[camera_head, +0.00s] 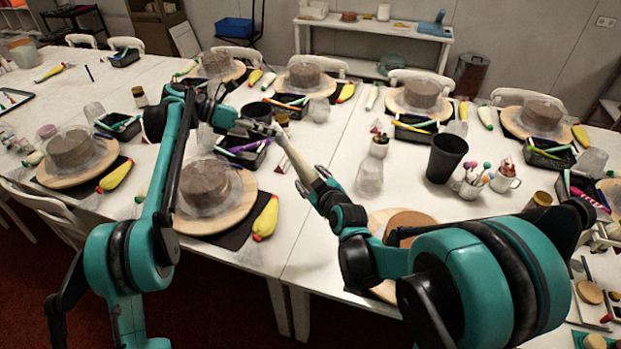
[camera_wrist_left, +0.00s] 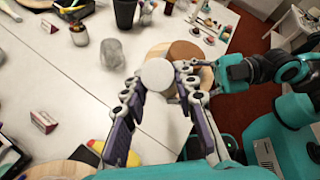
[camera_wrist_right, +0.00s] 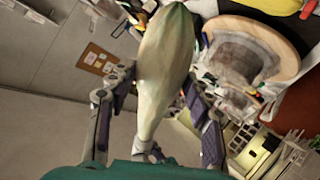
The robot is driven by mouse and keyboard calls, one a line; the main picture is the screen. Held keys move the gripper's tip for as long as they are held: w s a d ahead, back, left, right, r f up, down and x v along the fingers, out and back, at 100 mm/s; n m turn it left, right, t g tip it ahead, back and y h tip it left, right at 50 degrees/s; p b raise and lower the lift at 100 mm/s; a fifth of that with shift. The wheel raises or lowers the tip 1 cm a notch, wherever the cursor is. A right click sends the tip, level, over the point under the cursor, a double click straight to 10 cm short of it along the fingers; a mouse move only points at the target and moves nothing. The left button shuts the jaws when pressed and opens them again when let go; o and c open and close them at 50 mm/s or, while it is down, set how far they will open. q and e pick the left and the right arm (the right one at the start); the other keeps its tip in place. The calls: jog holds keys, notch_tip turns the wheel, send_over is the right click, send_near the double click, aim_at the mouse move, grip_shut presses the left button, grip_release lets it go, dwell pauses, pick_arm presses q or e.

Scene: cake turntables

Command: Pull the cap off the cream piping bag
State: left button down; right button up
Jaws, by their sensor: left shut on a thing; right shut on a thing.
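The cream piping bag (camera_wrist_right: 166,62) is pale and tapered, its wide part away from my right palm. My right gripper (camera_wrist_right: 152,92) is shut on it; the bag also shows in the head view (camera_head: 300,164), slanting up toward my left gripper. My left gripper (camera_head: 272,130) is shut on a white round piece, which looks like the cap (camera_wrist_left: 157,75), between its fingertips in the left wrist view. The cap hides what lies behind it, so I cannot tell whether it touches the bag.
Below the grippers a chocolate cake (camera_head: 203,183) stands on a wooden turntable (camera_head: 214,224), with a yellow piping bag (camera_head: 266,218) beside it. A black cup (camera_head: 446,158) and a pot of coloured tools stand to the right.

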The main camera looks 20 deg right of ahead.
pick_arm(q)
jog(key=shift+w+a+r, duration=0.35)
jog(key=shift+a+r, duration=0.1)
jog(key=shift+r, duration=0.35)
jog(key=shift+w+a+r, duration=0.3)
jog(key=shift+a+r, duration=0.15)
jog(key=shift+r, duration=0.35)
jog(key=shift+w+a+r, duration=0.35)
jog(key=shift+a+r, duration=0.1)
jog(key=shift+r, duration=0.35)
